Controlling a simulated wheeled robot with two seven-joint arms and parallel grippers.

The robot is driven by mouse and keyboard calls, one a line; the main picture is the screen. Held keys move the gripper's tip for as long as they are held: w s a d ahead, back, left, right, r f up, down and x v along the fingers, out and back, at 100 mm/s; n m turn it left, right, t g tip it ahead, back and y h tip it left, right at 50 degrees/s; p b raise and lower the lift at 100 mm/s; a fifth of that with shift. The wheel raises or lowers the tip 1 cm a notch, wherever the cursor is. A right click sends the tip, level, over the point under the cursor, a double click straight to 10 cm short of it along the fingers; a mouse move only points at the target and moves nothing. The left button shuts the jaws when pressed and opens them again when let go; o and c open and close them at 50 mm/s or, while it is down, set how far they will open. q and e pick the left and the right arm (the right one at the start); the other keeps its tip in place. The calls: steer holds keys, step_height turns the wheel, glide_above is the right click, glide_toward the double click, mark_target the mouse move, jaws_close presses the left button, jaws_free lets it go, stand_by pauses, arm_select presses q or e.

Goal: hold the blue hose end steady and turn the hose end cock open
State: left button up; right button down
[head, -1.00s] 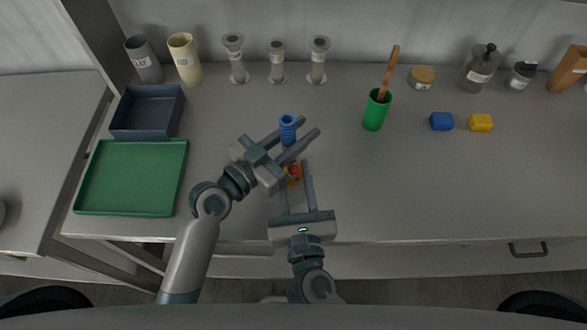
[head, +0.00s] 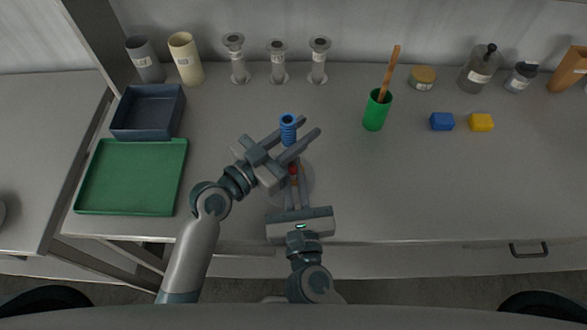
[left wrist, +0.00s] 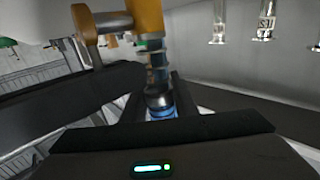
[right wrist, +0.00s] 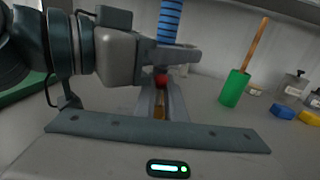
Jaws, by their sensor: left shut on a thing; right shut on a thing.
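The blue hose end (head: 288,130) stands upright with ribbed sides at the middle of the bench. My left gripper (head: 309,127) is shut on it from the left, and its fingers cross just below the visible ribs. The hose also rises in the right wrist view (right wrist: 170,20). Below the left fingers, the cock shows a red part (head: 292,170); in the left wrist view a brass-orange body with a side lever (left wrist: 148,20) appears. My right gripper (head: 294,172) reaches from the front, shut on the cock. Its fingers hide most of the cock.
A green tray (head: 82,195) and a dark blue bin (head: 117,130) stand at left. A green cup (head: 375,115) with a wooden stick is right of the hose. Blue (head: 441,121) and yellow (head: 481,122) blocks lie farther right. The front right bench is clear.

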steer(key=c, duration=1.8)
jaws_free()
steer(key=shift+s, duration=0.1)
steer(key=s+d, duration=0.1)
steer(key=s, duration=1)
steer(key=shift+s+d, duration=0.35)
steer(key=shift+s, duration=0.05)
